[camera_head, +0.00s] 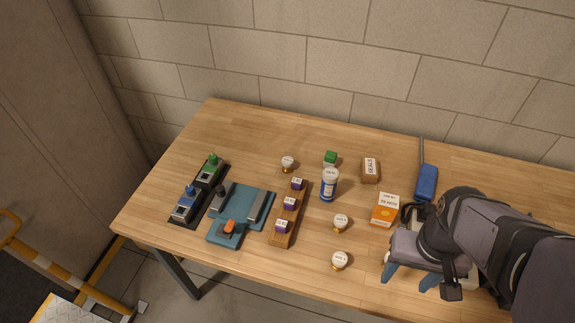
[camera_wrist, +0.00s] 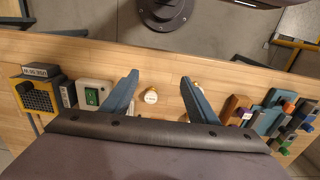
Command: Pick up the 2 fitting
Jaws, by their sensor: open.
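Several small round fittings with white labelled tops and brass-coloured bases stand on the table. One fitting (camera_head: 287,162) is at the back, one (camera_head: 341,222) is right of the middle, and one (camera_head: 340,261) is near the front edge. Their labels are too small to read, so I cannot tell which is the 2 fitting. My gripper (camera_head: 410,278) is open over the table's right part. In the wrist view, my gripper (camera_wrist: 160,78) has a white-topped fitting (camera_wrist: 151,96) showing between its blue fingers, apart from both. Another pale top is partly hidden behind the right finger.
A wooden rack (camera_head: 289,222) holds purple-topped pieces beside a blue fixture (camera_head: 226,231).

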